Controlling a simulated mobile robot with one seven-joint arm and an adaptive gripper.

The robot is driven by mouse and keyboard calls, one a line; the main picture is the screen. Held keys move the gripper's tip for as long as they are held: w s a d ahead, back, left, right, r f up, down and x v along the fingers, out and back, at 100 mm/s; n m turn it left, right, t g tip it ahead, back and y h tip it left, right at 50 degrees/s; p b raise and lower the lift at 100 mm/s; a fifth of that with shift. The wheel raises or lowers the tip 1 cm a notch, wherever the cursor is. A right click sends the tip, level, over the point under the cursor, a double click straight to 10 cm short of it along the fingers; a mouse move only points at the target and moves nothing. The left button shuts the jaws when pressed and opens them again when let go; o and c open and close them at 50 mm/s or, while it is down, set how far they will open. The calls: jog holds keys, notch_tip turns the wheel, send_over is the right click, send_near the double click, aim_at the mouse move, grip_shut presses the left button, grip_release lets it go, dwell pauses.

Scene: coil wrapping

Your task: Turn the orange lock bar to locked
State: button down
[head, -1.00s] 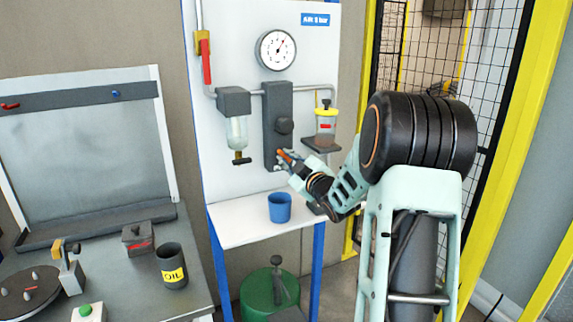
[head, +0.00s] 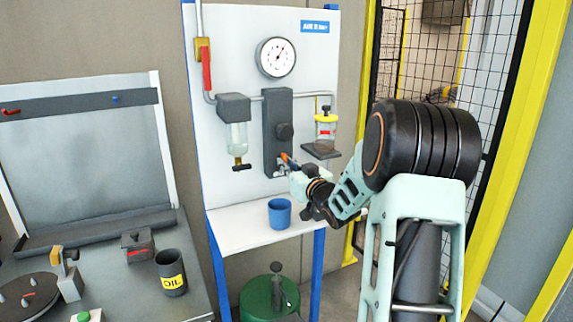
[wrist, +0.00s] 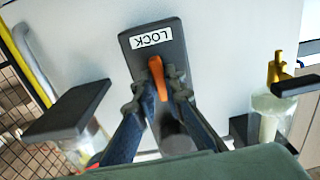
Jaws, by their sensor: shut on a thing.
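The orange lock bar (wrist: 159,80) sits on a dark upright block (wrist: 157,52) with a white LOCK label (wrist: 152,39), upside down in the wrist view. There the bar runs nearly along the block, slightly tilted, its far end toward the label. My gripper (wrist: 157,86) is shut on the bar, one finger on each side. In the head view the bar (head: 289,160) shows as a small slanted orange piece at the block's lower end, by my gripper (head: 284,168). The bar's near end and pivot are partly hidden.
A round knob (head: 284,131) is above the bar. A glass filter bowl (head: 237,138) hangs left, and a yellow-capped jar (head: 325,130) stands on a small shelf (head: 320,151) right. A blue cup (head: 279,213) stands on the white ledge (head: 240,232) below.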

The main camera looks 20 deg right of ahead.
dwell(0.4)
jog(key=c, duration=2)
grip_release()
jog(key=shift+s, duration=0.1)
jog(key=s, duration=1.1)
jog(key=shift+s+d, duration=0.2)
jog(key=shift+s, duration=0.2)
